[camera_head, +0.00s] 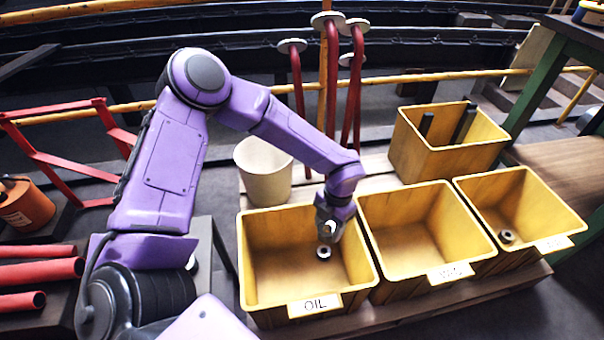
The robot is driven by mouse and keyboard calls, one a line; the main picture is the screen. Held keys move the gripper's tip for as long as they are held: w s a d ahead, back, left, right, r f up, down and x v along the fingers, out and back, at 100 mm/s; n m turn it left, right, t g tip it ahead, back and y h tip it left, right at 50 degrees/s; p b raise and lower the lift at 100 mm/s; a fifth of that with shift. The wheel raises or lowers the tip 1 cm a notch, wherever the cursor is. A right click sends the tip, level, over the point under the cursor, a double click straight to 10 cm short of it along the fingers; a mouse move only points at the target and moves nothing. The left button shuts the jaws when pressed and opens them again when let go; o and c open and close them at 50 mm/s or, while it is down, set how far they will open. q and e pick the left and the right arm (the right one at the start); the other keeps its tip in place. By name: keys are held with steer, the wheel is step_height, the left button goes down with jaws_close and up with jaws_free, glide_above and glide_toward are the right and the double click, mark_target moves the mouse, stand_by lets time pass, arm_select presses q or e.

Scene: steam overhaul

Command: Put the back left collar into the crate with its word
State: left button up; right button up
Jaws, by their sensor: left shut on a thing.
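My left gripper (326,236) points down into the front left yellow crate (251,285), whose label reads OIL. It is shut on a small dark grey collar (323,253) with a round hole, which shows at its fingertips inside the crate. The fingers are small here, and the gap between collar and crate floor is hard to judge. Another small grey collar (506,237) lies in the front right yellow crate (569,222). The middle yellow crate (376,293) looks empty. The labels of the middle and right crates are too blurred to read surely. My right gripper is out of view.
A cream bucket (263,178) stands behind the OIL crate. A yellow bin (438,162) with dark pieces stands at the back right. Red levers (299,95) rise behind the bucket. Red pipes (36,272) lie at the left. A wooden bench (562,167) borders the right.

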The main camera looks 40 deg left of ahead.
arm_select(q)
steer(key=s+f+n+b, duration=0.1)
steer(key=f+n+b, duration=0.4)
steer(key=f, duration=0.4)
steer(key=s+f+n+h+b, duration=0.1)
steer(key=f+n+b, duration=0.4)
steer(key=f, duration=0.5)
steer(key=s+a+f+n+t+h+b, duration=0.1)
steer(key=s+f+n+b, duration=0.2)
steer(key=f+n+b, duration=0.3)
steer(key=shift+s+f, duration=0.15)
steer(key=shift+f, duration=0.75)
steer(key=shift+s+f, duration=0.1)
steer(key=shift+f, duration=0.75)
step_height(320, 180, down, 3)
steer(key=shift+f+b, duration=0.1)
steer(key=shift+b, duration=0.9)
steer(key=shift+f, duration=0.2)
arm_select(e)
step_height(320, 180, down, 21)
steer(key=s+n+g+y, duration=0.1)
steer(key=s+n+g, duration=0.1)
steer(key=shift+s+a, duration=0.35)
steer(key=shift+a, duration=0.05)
